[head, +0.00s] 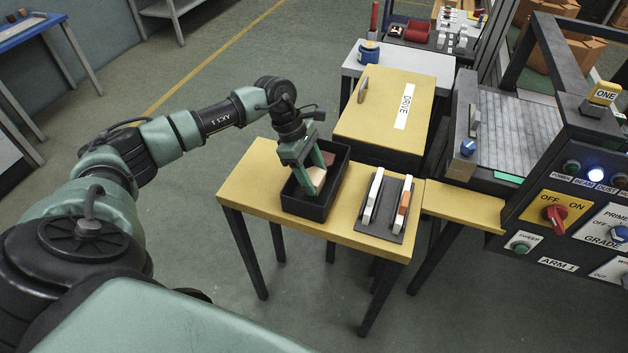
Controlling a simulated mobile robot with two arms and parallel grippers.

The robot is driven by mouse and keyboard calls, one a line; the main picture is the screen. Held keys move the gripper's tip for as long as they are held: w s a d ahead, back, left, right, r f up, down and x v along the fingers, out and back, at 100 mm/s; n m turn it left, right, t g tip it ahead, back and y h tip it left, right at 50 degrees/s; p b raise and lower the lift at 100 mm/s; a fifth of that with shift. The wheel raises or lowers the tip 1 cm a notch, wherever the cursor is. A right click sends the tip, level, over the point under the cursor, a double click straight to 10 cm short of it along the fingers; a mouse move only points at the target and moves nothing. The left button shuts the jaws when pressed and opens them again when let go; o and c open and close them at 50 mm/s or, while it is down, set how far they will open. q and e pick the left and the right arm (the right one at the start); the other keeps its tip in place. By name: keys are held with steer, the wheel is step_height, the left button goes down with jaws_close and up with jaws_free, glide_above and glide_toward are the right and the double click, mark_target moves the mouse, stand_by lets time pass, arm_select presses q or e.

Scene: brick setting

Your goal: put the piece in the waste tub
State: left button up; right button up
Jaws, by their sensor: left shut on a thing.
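My left gripper (312,176) comes down over a black open tub (309,208) on the small yellow table. It is shut on a pale tan piece (317,181), which shows between its green fingers at the tub's opening. I cannot tell whether the piece touches the tub's floor. Part of a reddish-brown thing shows inside the tub, behind the fingers. The gripper and the near wall hide much of the inside. No label shows on the tub. My right gripper is out of view.
On the yellow table (253,183), a dark tray (383,228) right of the tub holds a white tool (373,196) and an orange-and-white tool (403,207). A yellow-topped cabinet (375,110) marked DRIVE stands behind. A control panel (570,215) with a red switch is at right.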

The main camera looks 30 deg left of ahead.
mark_target(314, 183)
arm_select(q)
step_height(314, 183, down, 3)
steer(key=shift+r, duration=0.2)
steer(key=shift+f, duration=0.25)
steer(key=o, duration=1.4)
steer(key=shift+r, duration=0.15)
steer(key=shift+b+v, duration=1.3)
steer(key=shift+v, duration=4.7)
